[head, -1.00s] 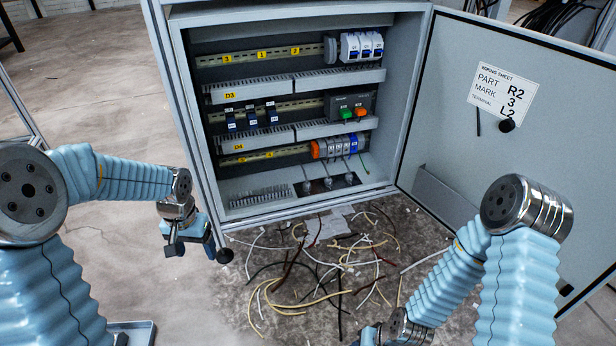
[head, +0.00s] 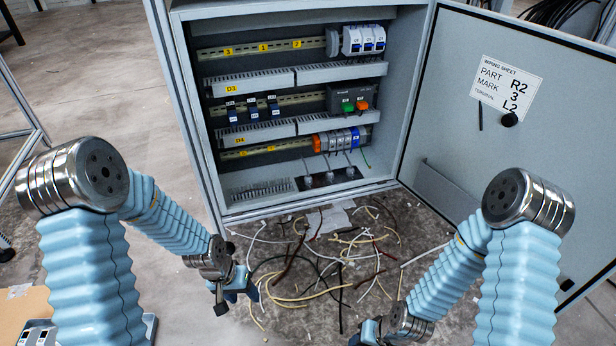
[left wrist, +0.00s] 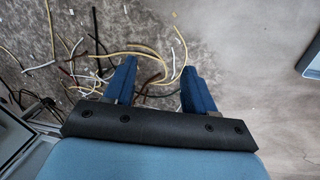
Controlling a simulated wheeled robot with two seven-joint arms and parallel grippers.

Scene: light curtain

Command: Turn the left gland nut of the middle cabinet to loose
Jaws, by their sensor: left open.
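The middle cabinet (head: 210,150) stands open in the head view. Several grey cable glands sit in a dark plate on its floor; the left gland nut (head: 307,183) is small there, with a thin wire rising from it. My left gripper (head: 236,292) is below and to the left of the cabinet's front edge, clear of the gland nut. In the left wrist view its blue fingers (left wrist: 158,85) are apart with nothing held, over floor and loose wires. My right gripper (head: 368,335) shows only partly at the bottom edge; its fingers are hidden.
The cabinet door (head: 460,130) stands open on the right with a wiring sheet (head: 505,85). Loose wires (head: 325,260) litter the floor before the cabinet. Rails with breakers (head: 362,40) and terminal blocks (head: 338,140) fill the space above the glands. A cardboard piece (head: 20,310) lies lower left.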

